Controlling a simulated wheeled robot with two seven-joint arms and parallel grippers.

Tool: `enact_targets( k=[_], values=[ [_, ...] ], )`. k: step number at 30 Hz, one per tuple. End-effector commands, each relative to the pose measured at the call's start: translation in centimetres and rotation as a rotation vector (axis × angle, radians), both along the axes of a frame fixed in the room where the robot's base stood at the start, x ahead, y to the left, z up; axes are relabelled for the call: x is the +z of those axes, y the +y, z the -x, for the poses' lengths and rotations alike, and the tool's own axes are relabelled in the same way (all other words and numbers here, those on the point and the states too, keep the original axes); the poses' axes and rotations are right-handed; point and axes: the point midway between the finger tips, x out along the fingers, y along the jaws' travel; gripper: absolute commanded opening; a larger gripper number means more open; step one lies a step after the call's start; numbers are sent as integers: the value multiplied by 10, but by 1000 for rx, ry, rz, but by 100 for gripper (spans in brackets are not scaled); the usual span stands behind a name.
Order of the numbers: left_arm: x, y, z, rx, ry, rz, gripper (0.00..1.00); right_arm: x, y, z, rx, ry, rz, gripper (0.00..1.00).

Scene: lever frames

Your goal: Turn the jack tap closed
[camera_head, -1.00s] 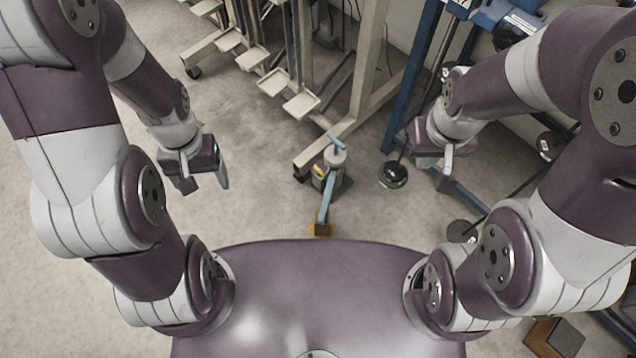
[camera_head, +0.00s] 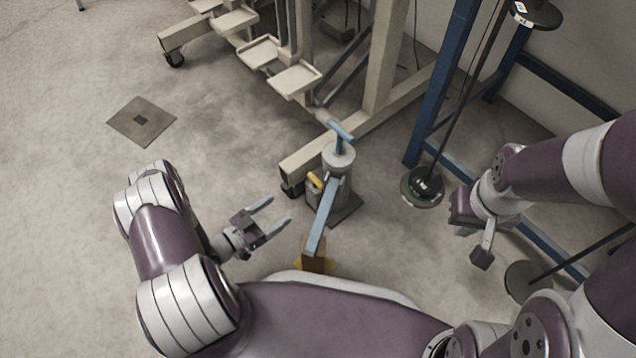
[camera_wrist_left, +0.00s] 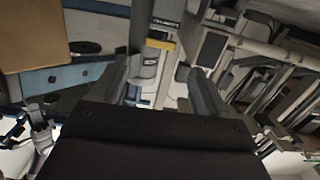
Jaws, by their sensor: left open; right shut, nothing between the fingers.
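The jack (camera_head: 338,172) stands on the floor in the middle of the head view, a grey cylinder with a blue T-shaped top. A blue bar slopes from it toward me and ends in a brown and yellow block. A small yellow part, apparently the tap (camera_head: 315,181), sits low on the jack's left side. The wrist view shows a yellow piece (camera_wrist_left: 160,44) on a grey cylinder beyond the fingers. My left gripper (camera_head: 280,210) is open and empty, left of the blue bar and apart from the jack. My right gripper (camera_head: 474,244) is shut and empty, well to the jack's right.
A beige wheeled rack (camera_head: 300,168) stands close behind the jack. A blue frame (camera_head: 440,85) and a pole on a round dark base (camera_head: 422,188) are to the right. The floor on the left is clear around a flat square plate (camera_head: 141,121).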

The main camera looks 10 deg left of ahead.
Motion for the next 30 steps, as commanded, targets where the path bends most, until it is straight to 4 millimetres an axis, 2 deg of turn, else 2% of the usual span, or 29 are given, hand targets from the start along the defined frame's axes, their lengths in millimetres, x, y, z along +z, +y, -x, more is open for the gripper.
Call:
enact_targets(
  k=[2, 5, 12, 18, 24, 30],
  values=[
    [10, -1, -3, 6, -46, 24, 74, -2, 0, 0, 0, 1, 0, 0],
    [9, -7, -12, 7, -62, 22, 74, -10, 0, 0, 0, 1, 0, 0],
    [5, -44, -58, 5, -60, 19, 74, -41, 0, 1, 0, 2, 0, 0],
    [7, -66, -87, 9, -59, 19, 74, -58, 0, 1, 0, 2, 0, 0],
    [10, -75, -100, 12, -57, 20, 74, -65, 0, 1, 0, 2, 0, 0],
    [12, -77, -102, 13, -56, 19, 74, -64, 0, 0, 0, 1, 0, 0]
  ],
)
